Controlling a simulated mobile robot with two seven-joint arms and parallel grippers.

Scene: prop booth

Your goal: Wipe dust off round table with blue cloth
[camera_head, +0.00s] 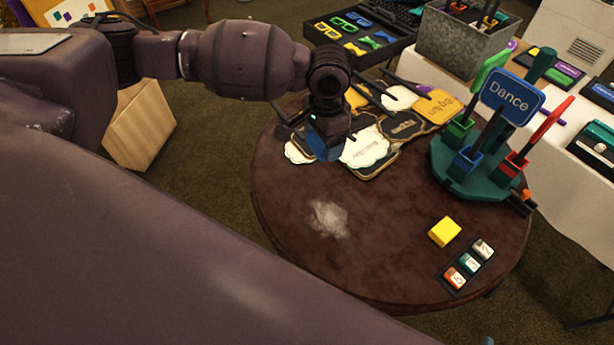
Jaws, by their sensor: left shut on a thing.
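The round table (290,230) has a dark reddish-brown top. A pale patch of dust (329,219) lies on its near left part. My left gripper (322,143) is above the far left part of the table, beyond the dust patch. It is shut on the blue cloth (325,148), which shows only as a small piece between and below the fingers. I cannot tell whether the cloth touches anything below it. My right gripper is not in view.
Several cloud-shaped signs (364,150) lie at the table's back. A green stand with paddles (478,172) stands at the right. A yellow block (444,231) and a small number strip (468,267) lie at the near right. The table's middle is clear.

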